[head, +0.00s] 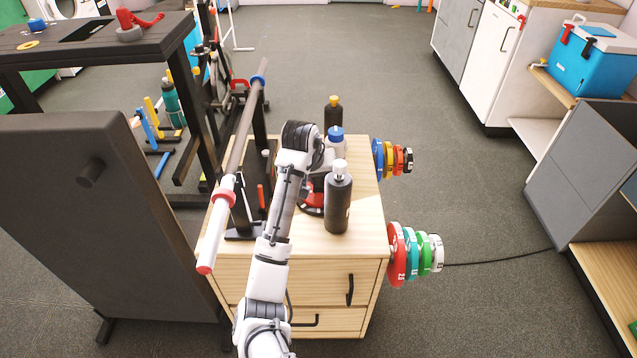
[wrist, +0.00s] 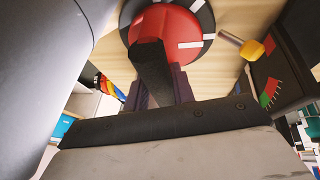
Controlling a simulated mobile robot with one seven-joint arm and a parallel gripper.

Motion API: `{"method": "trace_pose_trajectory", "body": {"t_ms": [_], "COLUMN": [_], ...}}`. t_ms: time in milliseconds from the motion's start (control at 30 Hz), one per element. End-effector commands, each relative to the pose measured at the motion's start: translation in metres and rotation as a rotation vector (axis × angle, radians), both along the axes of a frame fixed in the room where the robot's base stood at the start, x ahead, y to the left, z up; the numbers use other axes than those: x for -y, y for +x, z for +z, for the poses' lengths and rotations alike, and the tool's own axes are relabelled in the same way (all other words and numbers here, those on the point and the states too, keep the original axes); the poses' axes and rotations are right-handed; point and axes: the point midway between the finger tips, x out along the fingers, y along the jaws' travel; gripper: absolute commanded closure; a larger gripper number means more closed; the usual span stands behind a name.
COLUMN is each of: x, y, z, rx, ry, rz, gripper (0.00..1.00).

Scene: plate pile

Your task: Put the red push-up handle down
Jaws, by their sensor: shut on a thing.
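The red push-up handle (head: 312,200) is over the wooden cabinet top, partly hidden behind my arm and a black bottle. In the wrist view its round base (wrist: 172,28) is red with a black rim and white marks, and its dark grip (wrist: 150,70) runs back between my fingers. My gripper (wrist: 158,88) is shut on that grip. In the head view my gripper is mostly hidden behind my wrist. The base looks at or very near the wood; I cannot tell whether it touches.
On the cabinet top (head: 366,225), a black bottle with a white cap (head: 339,200) stands close right of the handle. A blue-capped bottle (head: 336,141) and a yellow-capped black bottle (head: 333,113) stand behind. A barbell (head: 243,130) stands left. Weight plates (head: 397,256) stick out right.

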Motion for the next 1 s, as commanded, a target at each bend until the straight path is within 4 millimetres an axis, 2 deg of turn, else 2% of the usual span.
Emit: {"method": "trace_pose_trajectory", "body": {"t_ms": [267,1000], "x": [0.0,0.0], "y": [0.001,0.0], "z": [0.021,0.094], "rx": [0.005,0.004], "ry": [-0.001,-0.001], "rz": [0.0,0.0], "gripper": [1.0,1.0]}}
